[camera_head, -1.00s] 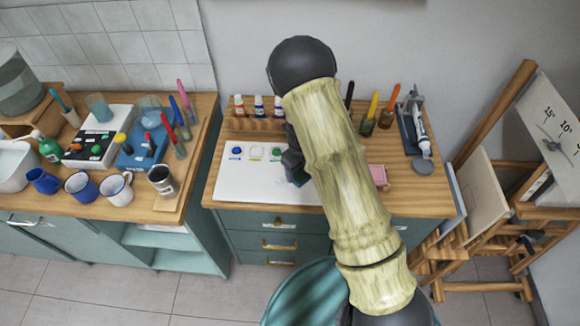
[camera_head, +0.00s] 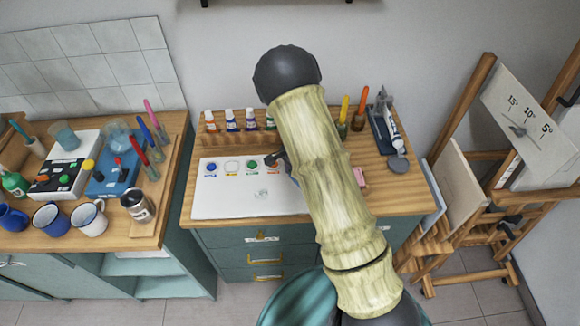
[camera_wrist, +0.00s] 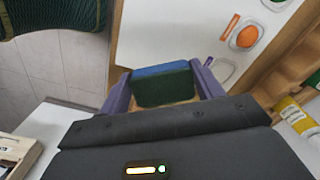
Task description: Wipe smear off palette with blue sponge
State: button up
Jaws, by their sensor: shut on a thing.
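The white palette (camera_head: 222,203) lies flat on the wooden top of the drawer cabinet, with a row of paint wells along its back. A faint greyish smear (camera_head: 262,194) shows on its bare front area. My gripper (camera_wrist: 160,88) has purple fingers shut on the sponge (camera_wrist: 165,83), which shows a blue strip and a dark green face. In the wrist view the palette (camera_wrist: 165,35) lies beyond the sponge. I cannot tell whether the sponge touches it. In the head view my arm hides most of the gripper and the palette's right part.
Paint bottles (camera_head: 231,122) stand in a wooden rack behind the palette. A pink block (camera_head: 359,176) lies right of my arm. Upright tools (camera_head: 360,108) stand at the back right. Mugs (camera_head: 90,219) stand on the left counter, across a gap. A wooden easel (camera_head: 470,110) stands at the right.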

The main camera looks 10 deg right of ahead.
jog(key=n, duration=0.2)
jog(key=d+n, duration=0.1)
jog(key=n, duration=0.1)
jog(key=d+n, duration=0.1)
jog(key=n, duration=0.1)
jog(key=shift+w+d+f, duration=0.1)
jog(key=shift+d+f, duration=0.1)
jog(key=shift+d, duration=0.05)
jog(key=n, duration=0.2)
jog(key=d+n, duration=0.1)
jog(key=n, duration=0.1)
jog(key=d+n+b, duration=0.1)
jog(key=n, duration=0.1)
jog(key=shift+d+f, duration=0.1)
jog(key=shift+d, duration=0.15)
